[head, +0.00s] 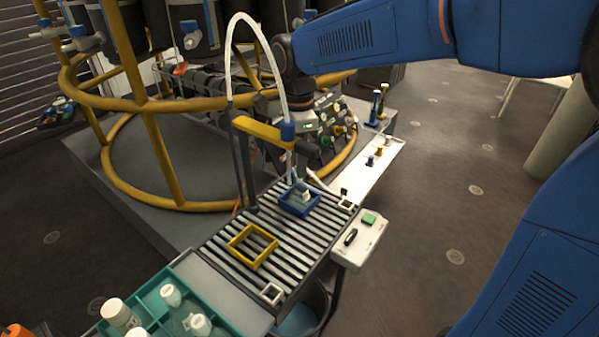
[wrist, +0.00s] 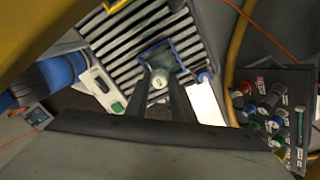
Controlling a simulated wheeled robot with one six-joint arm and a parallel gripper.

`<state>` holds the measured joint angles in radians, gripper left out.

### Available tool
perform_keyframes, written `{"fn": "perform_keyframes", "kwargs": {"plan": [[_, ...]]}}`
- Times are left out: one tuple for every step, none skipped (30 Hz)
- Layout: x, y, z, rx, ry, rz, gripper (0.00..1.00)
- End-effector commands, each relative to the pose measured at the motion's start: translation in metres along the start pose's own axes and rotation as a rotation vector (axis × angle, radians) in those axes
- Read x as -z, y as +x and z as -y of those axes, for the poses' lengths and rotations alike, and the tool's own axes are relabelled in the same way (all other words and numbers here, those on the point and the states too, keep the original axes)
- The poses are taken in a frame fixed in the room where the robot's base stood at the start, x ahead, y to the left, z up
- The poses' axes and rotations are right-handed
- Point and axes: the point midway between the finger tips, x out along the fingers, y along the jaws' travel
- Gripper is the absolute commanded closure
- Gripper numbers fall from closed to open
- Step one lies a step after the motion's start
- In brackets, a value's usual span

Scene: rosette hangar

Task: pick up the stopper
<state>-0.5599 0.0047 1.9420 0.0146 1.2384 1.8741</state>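The wrist view shows a pale, round-topped piece (wrist: 158,82), which looks like the stopper, on a clear bottle (wrist: 159,61). The bottle stands inside a blue square frame (wrist: 178,66) on the slatted rack. In the head view the pale top (head: 306,196) shows inside the blue frame (head: 286,203). My gripper (wrist: 160,75) points down at it in the wrist view. Its two dark fingers are apart, one on each side of the pale top, with gaps visible. I cannot tell the height of the fingertips relative to the stopper.
A yellow square frame (head: 241,236) lies nearer on the slatted rack (head: 222,256). A teal tray (head: 219,325) with several bottles is at the front left. A yellow-topped post (head: 245,165) and a white hose (head: 238,40) rise beside the rack. A white control panel (head: 367,236) is on the right.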

Motion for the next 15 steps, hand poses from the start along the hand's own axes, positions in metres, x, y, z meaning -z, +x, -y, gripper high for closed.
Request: {"fn": "perform_keyframes", "kwargs": {"plan": [[0.000,0.000,0.000,0.000,0.000,0.000,0.91],[0.000,0.000,0.000,0.000,0.000,0.000,0.91],[0.000,0.000,0.000,0.000,0.000,0.000,0.91],[0.000,0.000,0.000,0.000,0.000,0.000,0.91],[0.000,0.000,0.000,0.000,0.000,0.000,0.91],[0.000,0.000,0.000,0.000,0.000,0.000,0.91],[0.000,0.000,0.000,0.000,0.000,0.000,0.91],[0.000,0.000,0.000,0.000,0.000,0.000,0.91],[0.000,-0.001,0.000,0.000,0.000,0.000,0.91],[0.000,-0.002,0.000,0.001,0.000,0.000,0.91],[0.000,-0.003,0.000,0.001,0.000,0.000,0.91],[0.000,-0.005,0.000,0.002,0.000,0.001,0.91],[0.000,-0.008,0.000,0.002,0.000,0.001,0.91],[0.000,-0.012,0.000,0.003,0.000,0.001,0.91],[0.000,-0.018,0.000,0.003,0.000,0.001,0.91]]}}
